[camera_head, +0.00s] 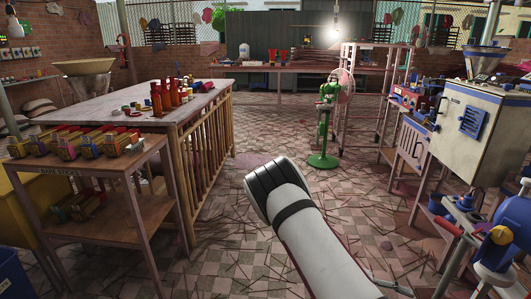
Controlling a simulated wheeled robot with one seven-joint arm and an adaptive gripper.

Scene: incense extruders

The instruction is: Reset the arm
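My arm reaches up from the bottom right of the head view to about the middle of the floor. A white link and a dark grey joint of it show. My gripper is not visible in this view, so I cannot see its fingers or whether it holds anything. The part of the arm in view appears to touch nothing.
A long table (128,97) with red bottles (165,96) stands at left, behind a wooden rack (95,158) of boxes. A green stand fan (324,120) is ahead. A cream machine (478,130) stands at right. Sticks litter the open tiled floor (225,235).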

